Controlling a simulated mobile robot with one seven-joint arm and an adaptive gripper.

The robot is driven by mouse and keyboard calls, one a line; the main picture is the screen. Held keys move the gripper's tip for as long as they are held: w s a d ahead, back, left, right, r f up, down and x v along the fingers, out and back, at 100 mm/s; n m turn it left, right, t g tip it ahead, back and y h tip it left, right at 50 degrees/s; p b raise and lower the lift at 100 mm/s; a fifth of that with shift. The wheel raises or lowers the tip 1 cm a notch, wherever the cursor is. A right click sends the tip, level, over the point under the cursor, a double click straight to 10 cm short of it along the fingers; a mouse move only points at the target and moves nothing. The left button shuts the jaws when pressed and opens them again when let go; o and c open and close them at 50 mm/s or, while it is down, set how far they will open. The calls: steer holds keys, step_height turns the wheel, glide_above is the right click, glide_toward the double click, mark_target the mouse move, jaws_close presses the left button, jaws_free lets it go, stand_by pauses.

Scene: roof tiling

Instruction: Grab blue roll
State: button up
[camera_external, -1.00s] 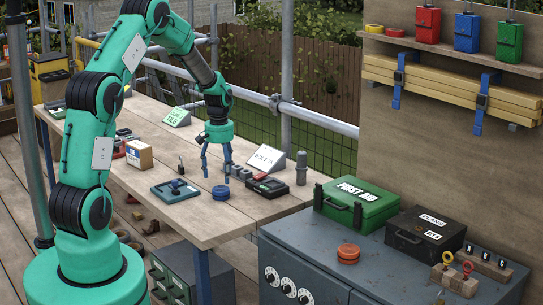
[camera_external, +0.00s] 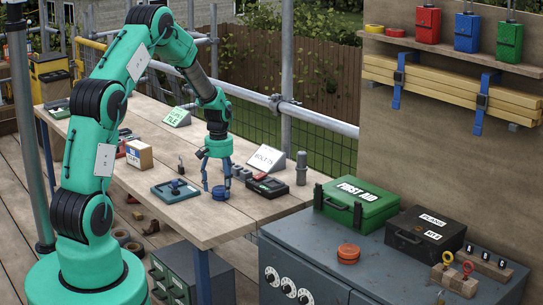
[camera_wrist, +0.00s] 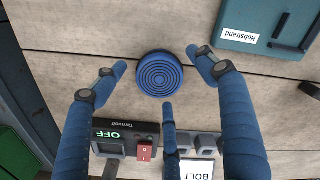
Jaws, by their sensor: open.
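The blue roll (camera_external: 220,192) lies flat on the wooden table. In the wrist view the blue roll (camera_wrist: 160,74) shows concentric rings on its top, and its whole top is in sight. My gripper (camera_external: 217,180) points down just above it, with blue fingers spread. In the wrist view my gripper (camera_wrist: 160,80) is open, with fingers to the left, right and below the roll in the picture. The fingers look apart from the roll, and nothing is held.
A teal tray (camera_external: 175,190) lies left of the roll. The table (camera_external: 215,220) is bare in front of the roll.

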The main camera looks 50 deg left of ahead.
steer(key=shift+f, duration=0.85)
steer(key=c, duration=1.3)
